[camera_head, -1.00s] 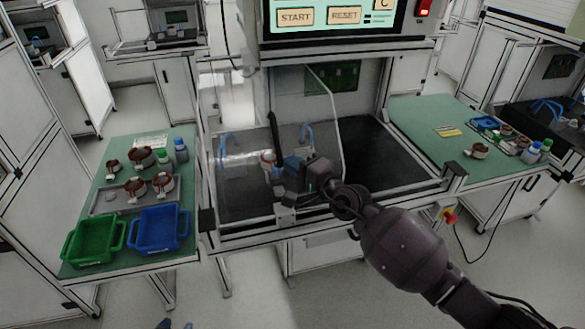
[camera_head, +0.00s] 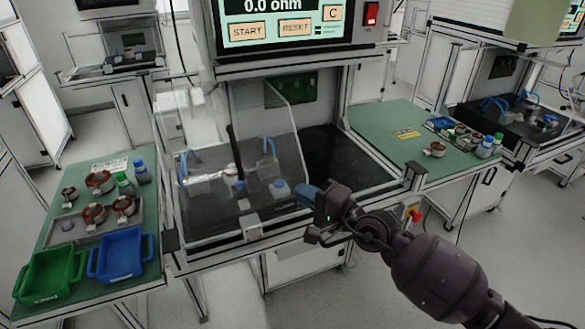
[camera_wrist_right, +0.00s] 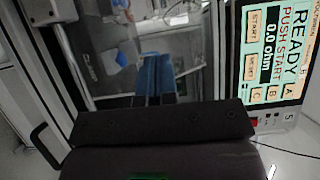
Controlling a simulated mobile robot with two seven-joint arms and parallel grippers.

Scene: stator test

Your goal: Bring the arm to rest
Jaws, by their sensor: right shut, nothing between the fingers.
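My right arm reaches in from the lower right of the head view. Its gripper (camera_head: 306,196), with blue fingers, is shut and empty. It is in front of the test station (camera_head: 340,165), to the right of the clear cover (camera_head: 268,125). In the right wrist view, the two blue fingers (camera_wrist_right: 155,78) are together, with the clear panel behind them. My left gripper is not in view.
The tester screen (camera_head: 285,28) reads 0.0 ohm; the wrist view shows READY. A left table (camera_head: 75,228) bears stators, bottles, a green bin (camera_head: 50,275) and a blue bin (camera_head: 121,256). A right table (camera_head: 385,125) holds more parts. Open floor lies in front.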

